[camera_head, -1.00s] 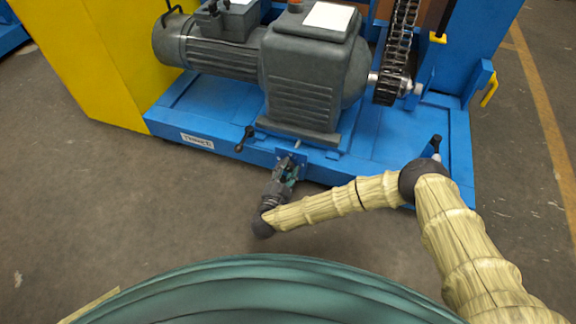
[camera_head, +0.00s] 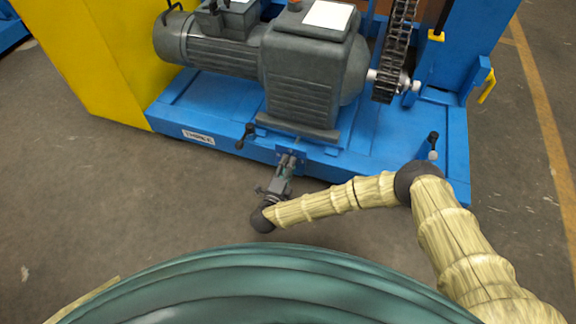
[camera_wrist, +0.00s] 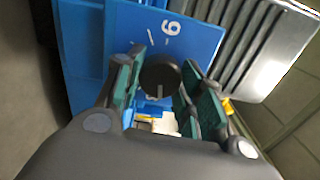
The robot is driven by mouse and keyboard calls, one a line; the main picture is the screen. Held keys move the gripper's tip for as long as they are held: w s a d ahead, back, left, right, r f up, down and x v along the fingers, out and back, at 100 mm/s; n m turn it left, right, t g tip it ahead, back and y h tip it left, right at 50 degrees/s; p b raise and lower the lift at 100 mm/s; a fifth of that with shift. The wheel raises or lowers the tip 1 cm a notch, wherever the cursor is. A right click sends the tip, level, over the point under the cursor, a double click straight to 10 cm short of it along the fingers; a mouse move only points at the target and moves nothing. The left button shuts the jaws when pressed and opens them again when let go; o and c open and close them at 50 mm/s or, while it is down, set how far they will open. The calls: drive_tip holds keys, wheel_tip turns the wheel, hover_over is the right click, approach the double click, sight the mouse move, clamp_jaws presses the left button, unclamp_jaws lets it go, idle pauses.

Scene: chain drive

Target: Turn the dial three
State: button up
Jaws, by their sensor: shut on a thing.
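The dial (camera_wrist: 160,77) is a round black knob with a pale pointer line, on a blue panel (camera_wrist: 100,35). In the wrist view, the line points down in the picture. A white digit, a 6 or a 9, and tick marks show above the knob. My gripper (camera_wrist: 161,80) has its green-padded fingers on either side of the knob, shut on it. In the head view, my gripper (camera_head: 288,163) is at the small blue panel on the front of the base, and it hides the dial there.
A grey motor and gearbox (camera_head: 305,75) stand on the blue base (camera_head: 400,165), with a chain (camera_head: 395,50) to the right. Black handles (camera_head: 245,136) (camera_head: 433,145) stick out at the front edge. A yellow cabinet (camera_head: 95,60) is at left. The floor in front is clear.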

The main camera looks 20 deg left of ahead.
drive_tip(key=shift+m, duration=1.1)
drive_tip(key=o, duration=1)
drive_tip(key=s, duration=1.2)
drive_tip(key=shift+a, duration=0.2)
drive_tip(key=shift+r, duration=0.1)
